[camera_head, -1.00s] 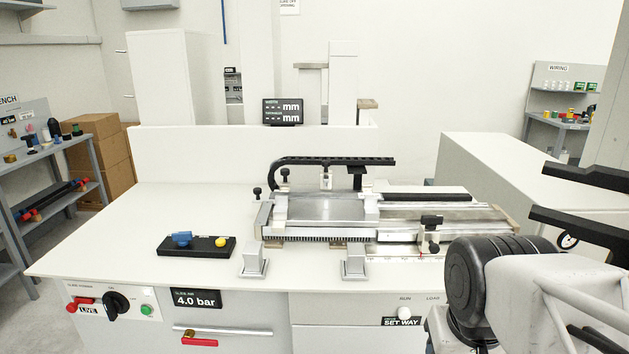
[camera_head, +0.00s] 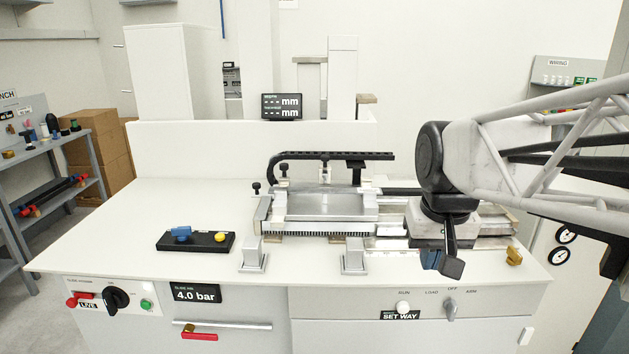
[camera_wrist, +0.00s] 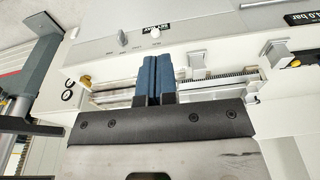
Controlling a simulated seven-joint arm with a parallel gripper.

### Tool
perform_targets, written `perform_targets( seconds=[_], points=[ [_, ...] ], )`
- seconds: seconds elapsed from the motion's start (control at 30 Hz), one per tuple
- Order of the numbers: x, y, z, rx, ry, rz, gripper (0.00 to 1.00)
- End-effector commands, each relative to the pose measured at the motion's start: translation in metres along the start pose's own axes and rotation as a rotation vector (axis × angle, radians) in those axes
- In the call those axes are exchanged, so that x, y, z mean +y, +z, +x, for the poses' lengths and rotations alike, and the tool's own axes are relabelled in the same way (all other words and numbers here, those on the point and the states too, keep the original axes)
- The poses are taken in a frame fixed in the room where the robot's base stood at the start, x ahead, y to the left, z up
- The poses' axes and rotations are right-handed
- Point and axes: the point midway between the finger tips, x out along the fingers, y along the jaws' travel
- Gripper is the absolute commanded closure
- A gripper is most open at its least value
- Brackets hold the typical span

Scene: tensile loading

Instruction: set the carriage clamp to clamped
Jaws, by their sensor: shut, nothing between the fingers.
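My gripper (camera_head: 434,262) hangs fingers-down in front of the right half of the slide rail. Its two blue fingertips (camera_wrist: 160,70) are pressed together in the wrist view, with nothing between them. The silver carriage (camera_head: 330,205) sits on the left part of the rail. I cannot pick out the carriage clamp for certain. The black-topped post on the front of the rail is now hidden behind my gripper and wrist. The wrist view shows the rail (camera_wrist: 120,96) partly behind the fingers, and no clamp handle is clear there.
A brass knob (camera_head: 514,257) sits at the right.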

Motion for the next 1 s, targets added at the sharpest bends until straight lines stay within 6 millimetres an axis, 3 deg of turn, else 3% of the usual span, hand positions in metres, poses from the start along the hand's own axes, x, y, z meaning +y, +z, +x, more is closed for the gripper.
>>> perform_targets(
  seconds=[0.53, 1.0],
  points=[
    [-0.018, -0.102, -0.033, -0.063, -0.009, 0.003, 1.00],
    [-0.036, -0.187, -0.048, -0.118, -0.014, 0.003, 1.00]
  ],
)
